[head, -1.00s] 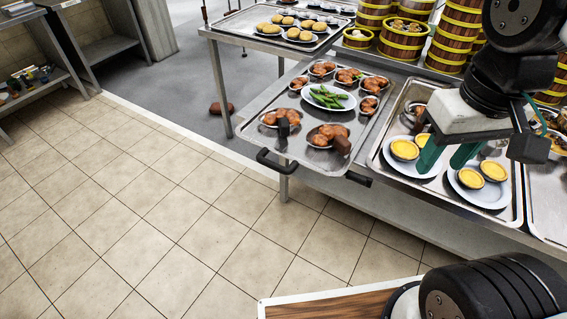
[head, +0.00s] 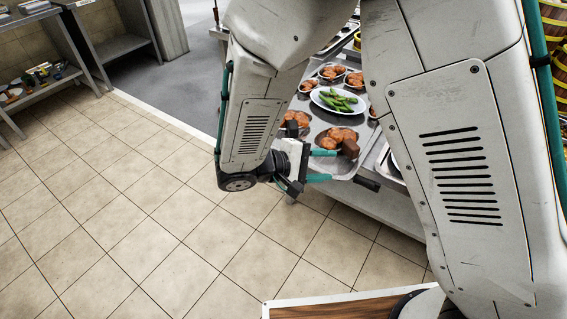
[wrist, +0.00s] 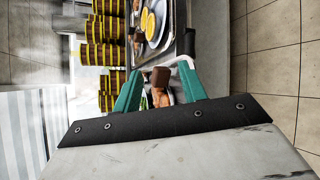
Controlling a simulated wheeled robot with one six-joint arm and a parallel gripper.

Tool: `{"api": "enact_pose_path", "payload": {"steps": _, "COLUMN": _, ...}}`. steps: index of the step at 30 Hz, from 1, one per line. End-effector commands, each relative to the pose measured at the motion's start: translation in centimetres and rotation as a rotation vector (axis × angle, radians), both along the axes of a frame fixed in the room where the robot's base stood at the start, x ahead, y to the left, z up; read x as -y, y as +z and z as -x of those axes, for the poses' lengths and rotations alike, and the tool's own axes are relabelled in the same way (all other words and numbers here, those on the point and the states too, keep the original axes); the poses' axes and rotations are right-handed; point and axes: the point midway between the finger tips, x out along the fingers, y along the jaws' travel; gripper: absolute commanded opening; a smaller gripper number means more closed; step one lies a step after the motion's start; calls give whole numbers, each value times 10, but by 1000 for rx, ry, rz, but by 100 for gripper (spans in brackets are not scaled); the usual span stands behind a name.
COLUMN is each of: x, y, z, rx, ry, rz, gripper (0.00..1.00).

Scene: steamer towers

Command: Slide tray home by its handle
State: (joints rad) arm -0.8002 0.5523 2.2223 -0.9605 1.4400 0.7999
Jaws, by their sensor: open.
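The metal tray (head: 320,119) carries small bowls of browned food and a white plate of green vegetables. Its near end juts out past the table's front edge. A black handle piece (head: 367,184) shows at its near right corner; the near left corner is hidden behind my arm. My gripper (head: 323,166) is open at the tray's near end, its teal fingers pointing right in the head view. In the wrist view a dark brown piece (wrist: 160,77) and browned food show between the open fingers (wrist: 160,78). I cannot tell whether the fingers touch the tray or handle.
A plate of yellow tarts (wrist: 158,25) lies on a neighbouring tray. Stacked bamboo steamers (wrist: 98,54) stand beyond. Metal shelving (head: 110,35) is at the far left. The tiled floor (head: 130,200) in front is clear. A wood-topped surface (head: 330,308) lies at the bottom.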

Motion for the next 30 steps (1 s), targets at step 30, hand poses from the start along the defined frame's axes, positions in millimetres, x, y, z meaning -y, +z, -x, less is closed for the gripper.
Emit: {"api": "enact_pose_path", "payload": {"steps": 30, "x": -87, "y": -99, "z": -94, "rx": 564, "ry": 550, "rz": 22, "gripper": 42}}
